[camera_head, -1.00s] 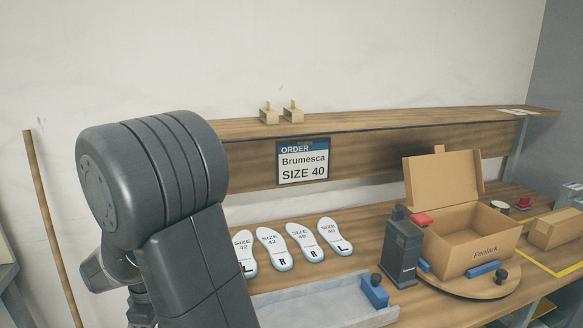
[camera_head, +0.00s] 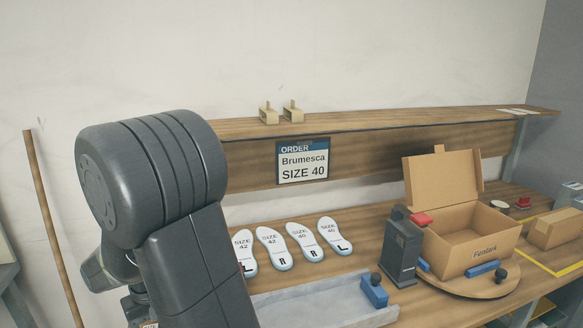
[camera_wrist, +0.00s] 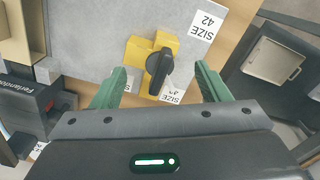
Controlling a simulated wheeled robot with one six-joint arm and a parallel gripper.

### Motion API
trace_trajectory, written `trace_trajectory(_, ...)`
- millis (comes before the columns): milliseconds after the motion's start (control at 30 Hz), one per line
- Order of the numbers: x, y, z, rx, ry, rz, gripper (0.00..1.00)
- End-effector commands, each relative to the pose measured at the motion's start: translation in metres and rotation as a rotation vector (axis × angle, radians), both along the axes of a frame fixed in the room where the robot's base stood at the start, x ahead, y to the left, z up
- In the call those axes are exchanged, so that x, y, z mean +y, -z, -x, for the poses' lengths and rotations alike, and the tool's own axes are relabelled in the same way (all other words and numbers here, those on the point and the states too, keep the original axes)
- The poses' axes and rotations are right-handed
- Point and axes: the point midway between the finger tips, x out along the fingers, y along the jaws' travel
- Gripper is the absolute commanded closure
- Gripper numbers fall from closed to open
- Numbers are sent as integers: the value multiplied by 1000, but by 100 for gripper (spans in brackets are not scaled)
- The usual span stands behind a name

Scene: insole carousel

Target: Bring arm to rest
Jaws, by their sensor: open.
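My arm stands at the left of the head view, its dark links in front of the bench. My gripper (camera_wrist: 160,90) shows in the wrist view with its two green fingers wide apart and nothing between them touching. Beyond and below the fingers is a yellow block with a black knob (camera_wrist: 158,68) on a grey surface. The fingertips are hidden from the head view.
Several white insoles (camera_head: 303,242) lie on the bench beside a grey tray (camera_head: 325,302). An open cardboard box (camera_head: 488,248) stands on a round wooden turntable (camera_head: 455,283), next to a dark post (camera_head: 400,250). An order sign (camera_head: 302,162) reads Brumesca, size 40.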

Motion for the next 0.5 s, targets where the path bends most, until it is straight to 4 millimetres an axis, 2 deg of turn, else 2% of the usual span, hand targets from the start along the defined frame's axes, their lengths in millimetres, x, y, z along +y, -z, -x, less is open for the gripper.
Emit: trace_trajectory(500,0,0,0,0,363,0,31)
